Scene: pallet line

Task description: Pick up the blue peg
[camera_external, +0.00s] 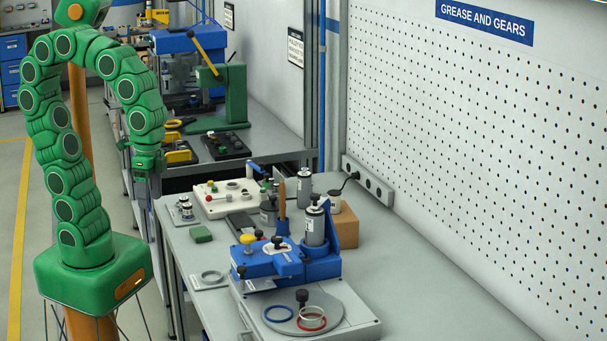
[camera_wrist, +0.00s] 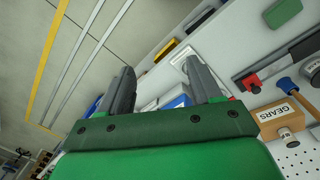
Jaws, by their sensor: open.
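I cannot make out a blue peg for certain in either view. My gripper (camera_external: 149,170) hangs at the end of the green arm, left of the workbench (camera_external: 430,290) in the external view. In the wrist view my gripper (camera_wrist: 160,66) has its two dark fingers spread apart with nothing held between them. A blue item (camera_wrist: 177,102) shows past the fingers, partly hidden, and I cannot tell what it is.
A blue fixture (camera_external: 262,262) with grey cylinders stands on the bench. A blue ring (camera_external: 278,319) and red ring (camera_external: 311,329) lie on a round plate in front. A green block (camera_external: 201,234) sits near the bench's left edge. The bench's right side is clear beside the pegboard wall (camera_external: 470,130).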

